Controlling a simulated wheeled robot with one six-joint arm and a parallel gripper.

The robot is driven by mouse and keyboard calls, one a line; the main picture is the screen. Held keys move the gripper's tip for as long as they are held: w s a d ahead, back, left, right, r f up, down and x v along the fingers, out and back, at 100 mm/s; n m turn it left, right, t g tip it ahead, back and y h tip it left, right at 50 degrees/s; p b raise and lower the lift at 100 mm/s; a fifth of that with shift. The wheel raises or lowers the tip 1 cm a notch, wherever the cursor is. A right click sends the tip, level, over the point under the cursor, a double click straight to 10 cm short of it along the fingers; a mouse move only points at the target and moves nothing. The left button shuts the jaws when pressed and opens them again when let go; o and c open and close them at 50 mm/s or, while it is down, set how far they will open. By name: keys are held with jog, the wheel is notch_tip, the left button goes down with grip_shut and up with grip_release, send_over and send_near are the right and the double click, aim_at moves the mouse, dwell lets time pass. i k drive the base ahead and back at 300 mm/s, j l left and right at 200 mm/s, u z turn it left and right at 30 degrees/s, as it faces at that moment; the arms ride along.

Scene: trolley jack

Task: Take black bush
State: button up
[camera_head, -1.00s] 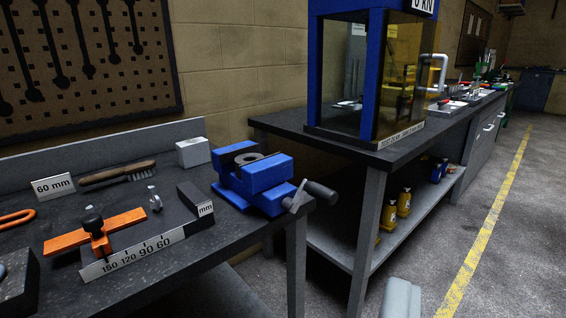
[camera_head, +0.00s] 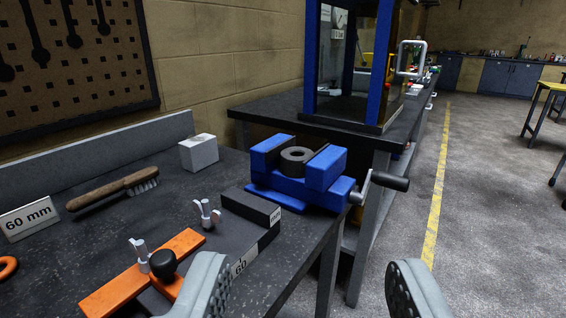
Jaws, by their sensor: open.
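The black bush (camera_head: 296,155) is a dark, thick ring with a round hole. It sits upright between the two jaws of the blue vise (camera_head: 325,192) at the bench's right end. Its lower part is hidden by the vise. My gripper (camera_head: 308,275) shows as two grey fingers at the bottom of the view, spread wide apart and empty. The gripper is nearer to the camera than the vise, with the bush above the gap between the fingers in the picture.
The vise's handle (camera_head: 390,180) sticks out to the right. A black block (camera_head: 250,206), an orange bar (camera_head: 120,288), a wire brush (camera_head: 112,190) and a white block (camera_head: 198,152) lie on the bench. A blue-framed press (camera_head: 383,75) stands behind. Open floor lies right.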

aim_at(292, 158)
jog(key=i+l, duration=0.15)
jog(key=l, duration=0.2)
jog(key=i+l+u, duration=0.15)
jog(key=i+l, duration=0.2)
jog(key=l, duration=0.3)
jog(key=i+l+u, duration=0.1)
jog(key=l, duration=0.25)
jog(key=i, duration=0.05)
